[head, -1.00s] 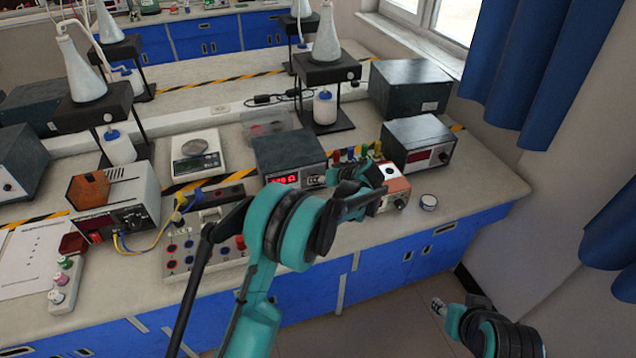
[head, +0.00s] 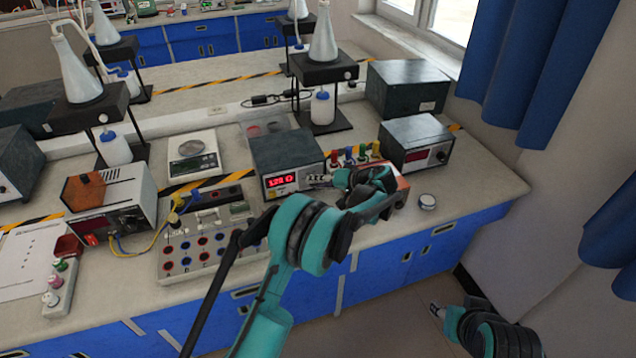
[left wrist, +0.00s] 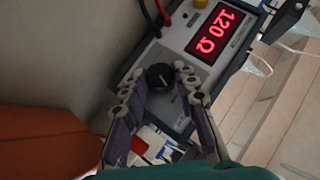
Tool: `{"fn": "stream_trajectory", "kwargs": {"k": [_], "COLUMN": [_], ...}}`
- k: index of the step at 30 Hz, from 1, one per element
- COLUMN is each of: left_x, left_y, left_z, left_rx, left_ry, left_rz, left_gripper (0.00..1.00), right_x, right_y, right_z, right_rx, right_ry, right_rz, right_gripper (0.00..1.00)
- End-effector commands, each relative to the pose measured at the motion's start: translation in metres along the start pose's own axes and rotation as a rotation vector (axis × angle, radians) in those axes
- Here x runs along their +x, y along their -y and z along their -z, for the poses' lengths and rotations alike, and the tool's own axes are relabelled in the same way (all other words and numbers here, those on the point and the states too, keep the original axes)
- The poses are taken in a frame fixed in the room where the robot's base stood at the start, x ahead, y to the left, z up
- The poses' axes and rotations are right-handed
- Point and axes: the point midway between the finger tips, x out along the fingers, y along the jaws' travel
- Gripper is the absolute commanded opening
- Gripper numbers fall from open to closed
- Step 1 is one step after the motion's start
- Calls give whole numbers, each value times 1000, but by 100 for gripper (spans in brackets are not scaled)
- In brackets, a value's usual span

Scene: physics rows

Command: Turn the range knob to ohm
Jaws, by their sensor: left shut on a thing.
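The meter (head: 284,152) is a dark grey box with a light front panel, standing at the middle of the bench. Its red display (head: 280,181) is lit; in the left wrist view the display (left wrist: 219,33) reads 120 Ω. The black round range knob (left wrist: 160,76) with a pale pointer mark sits on the panel below the display. My left gripper (head: 318,181) is at the panel's right part, its fingers either side of the knob and shut on it. In the head view the fingers hide the knob. My right gripper (head: 437,309) is low at the right, away from the bench, its fingers too small to judge.
An orange-sided box with coloured terminals (head: 362,154) stands just right of the meter, partly behind my left wrist. A socket board (head: 198,244) lies to the left.

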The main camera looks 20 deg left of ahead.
Motion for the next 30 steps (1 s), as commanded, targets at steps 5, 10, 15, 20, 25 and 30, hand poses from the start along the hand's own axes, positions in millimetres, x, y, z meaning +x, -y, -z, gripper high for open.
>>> {"fn": "stream_trajectory", "kwargs": {"k": [5, 10, 15, 20, 25, 30], "left_x": [0, 0, 0, -13, -48, -85], "left_y": [-1, 0, 0, -1, -1, -1], "left_z": [-2, -1, -1, 0, 0, 0], "left_rx": [0, 0, 0, 1, 2, 2], "left_ry": [4, 3, 2, -1, -1, 0], "left_rz": [-2, -2, -1, -3, -3, -3], "left_gripper": [36, 50, 50, 50, 50, 50], "right_x": [0, 0, 0, 0, 0, 0], "right_y": [0, 0, 0, 0, 0, 0], "right_z": [0, 0, 0, 0, 0, 0], "right_rx": [0, 0, 0, 0, 0, 0], "right_ry": [0, 0, 0, 0, 0, 0], "right_rz": [0, 0, 0, 0, 0, 0], "right_gripper": [40, 40, 40, 40, 40, 40]}}
